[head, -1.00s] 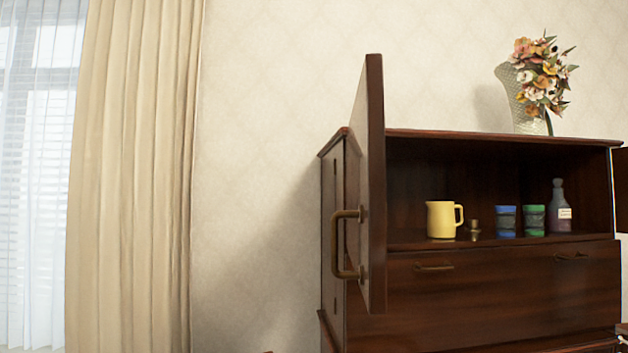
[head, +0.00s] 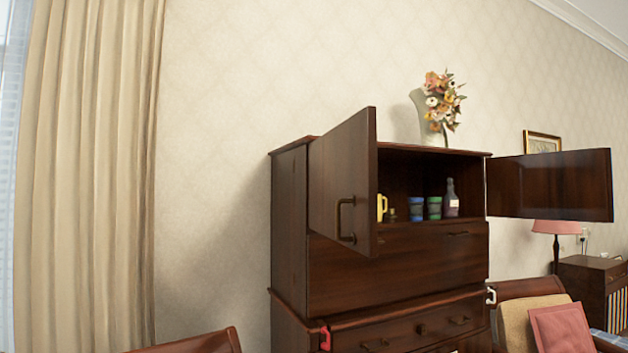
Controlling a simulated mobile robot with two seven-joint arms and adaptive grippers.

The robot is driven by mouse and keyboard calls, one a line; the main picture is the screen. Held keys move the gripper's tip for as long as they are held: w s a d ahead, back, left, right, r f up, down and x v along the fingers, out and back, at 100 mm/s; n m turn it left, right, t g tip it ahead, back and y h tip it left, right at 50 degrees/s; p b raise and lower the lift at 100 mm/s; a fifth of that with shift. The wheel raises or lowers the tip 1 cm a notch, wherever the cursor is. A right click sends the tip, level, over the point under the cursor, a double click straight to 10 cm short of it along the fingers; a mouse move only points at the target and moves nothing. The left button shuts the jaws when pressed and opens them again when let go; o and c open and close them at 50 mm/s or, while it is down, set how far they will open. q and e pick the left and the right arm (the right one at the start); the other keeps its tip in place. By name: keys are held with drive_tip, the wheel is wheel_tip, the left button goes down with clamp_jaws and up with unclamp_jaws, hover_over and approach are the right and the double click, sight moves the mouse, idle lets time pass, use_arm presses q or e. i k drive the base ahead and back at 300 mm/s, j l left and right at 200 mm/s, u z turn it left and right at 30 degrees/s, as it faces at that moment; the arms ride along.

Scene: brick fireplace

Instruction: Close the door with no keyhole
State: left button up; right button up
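A dark wood cabinet has two open doors at its top compartment. The left door (head: 342,180) swings out toward me and shows its outer face with a bronze bar handle (head: 346,218). I see no keyhole on that face, though it is too small to be certain. The right door (head: 552,185) stands wide open to the right and shows a plain face with no handle; whether it has a keyhole I cannot tell. Inside the compartment are a yellow mug (head: 382,207), partly hidden by the left door, two small jars and a bottle (head: 451,198). Neither gripper is in view.
A vase with flowers (head: 440,105) stands on the cabinet top. A red item (head: 325,338) and a white hook-shaped item (head: 491,295) show at the lower cabinet. A chair with a pink cushion (head: 560,330) is at lower right, a wooden chair back (head: 195,343) at lower left.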

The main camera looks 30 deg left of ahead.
sight(343, 186)
drive_tip(key=k+u, duration=0.1)
drive_tip(key=u, duration=0.35)
drive_tip(key=k+u, duration=0.1)
drive_tip(key=u, duration=0.4)
